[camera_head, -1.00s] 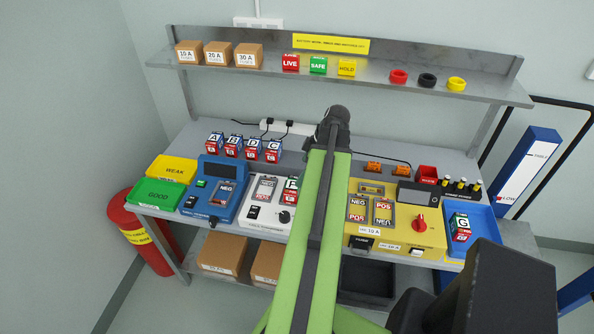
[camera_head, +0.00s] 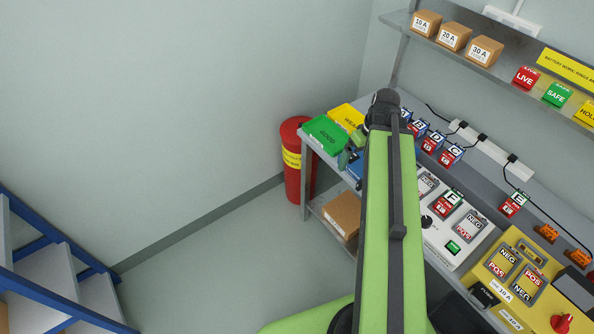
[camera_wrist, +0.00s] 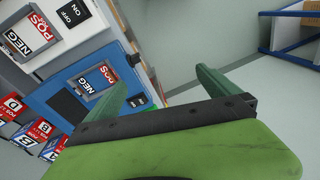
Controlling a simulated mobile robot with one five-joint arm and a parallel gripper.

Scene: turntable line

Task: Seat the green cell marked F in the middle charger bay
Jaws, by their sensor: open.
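The green cell marked F (camera_head: 447,203) stands upright at the middle bay of the white charger (camera_head: 436,239), between two bays with NEG and POS labels. I cannot tell how deep it sits. My gripper (camera_head: 351,150) is partly hidden behind my arm, near the blue unit and the green GOOD tray, well left of cell F. In the wrist view, the jaws (camera_wrist: 162,79) are apart with nothing between them. The white charger (camera_wrist: 50,42) shows at the upper left there; cell F is not in that view.
Cells B, D and C (camera_head: 451,156) stand along the back, with cell E (camera_head: 513,205) farther right. The blue unit (camera_wrist: 52,97) has a bay beside my jaws. The green tray (camera_head: 325,135) and red bin (camera_head: 293,160) are left. A yellow charger (camera_head: 490,270) is right.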

